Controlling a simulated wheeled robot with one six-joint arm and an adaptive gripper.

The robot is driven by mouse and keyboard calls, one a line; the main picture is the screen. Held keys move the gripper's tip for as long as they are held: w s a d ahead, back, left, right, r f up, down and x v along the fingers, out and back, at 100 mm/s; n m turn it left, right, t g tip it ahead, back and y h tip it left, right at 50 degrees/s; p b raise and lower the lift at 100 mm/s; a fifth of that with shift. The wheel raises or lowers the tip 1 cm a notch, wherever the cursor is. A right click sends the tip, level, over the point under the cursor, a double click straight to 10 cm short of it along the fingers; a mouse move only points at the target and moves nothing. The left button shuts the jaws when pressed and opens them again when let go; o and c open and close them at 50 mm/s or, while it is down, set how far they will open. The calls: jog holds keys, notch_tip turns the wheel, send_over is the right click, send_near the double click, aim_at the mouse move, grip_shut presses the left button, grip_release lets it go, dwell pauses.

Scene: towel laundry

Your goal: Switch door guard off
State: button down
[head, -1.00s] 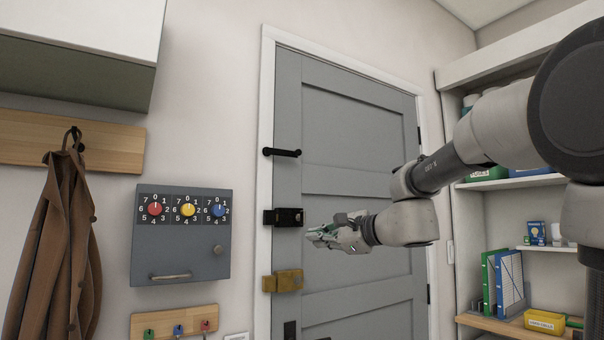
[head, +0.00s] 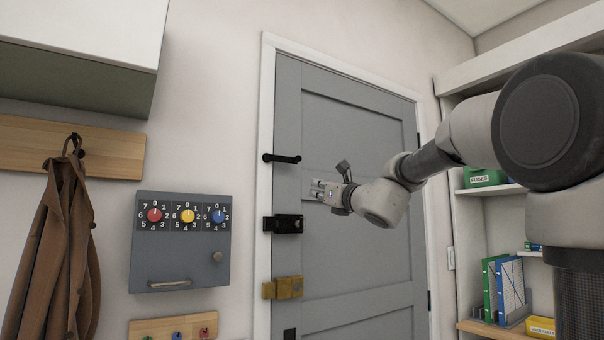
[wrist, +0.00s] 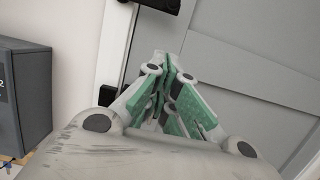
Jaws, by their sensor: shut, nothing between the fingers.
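The grey door (head: 345,135) is closed in its white frame. At its left edge are a black lever (head: 282,158), a black box-like latch (head: 284,224) below it, and a brass latch (head: 283,288) lower down. I cannot tell for sure which fitting is the door guard. My gripper (head: 316,190) is in front of the door, right of these fittings, between the heights of the lever and the black latch, apart from both in the picture. In the wrist view my gripper (wrist: 168,75) has its green-padded fingers together, empty. A black fitting (wrist: 160,4) shows at the top edge.
A grey wall box (head: 180,260) with red, yellow and blue dials is left of the door. A brown coat (head: 55,230) hangs further left. Shelves (head: 490,192) with folders stand at the right, behind my arm.

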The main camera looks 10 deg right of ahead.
aim_at(284, 158)
jog(key=w+a+r, duration=0.2)
jog(key=w+r, duration=0.4)
jog(key=w, duration=0.2)
jog(key=shift+a, duration=0.3)
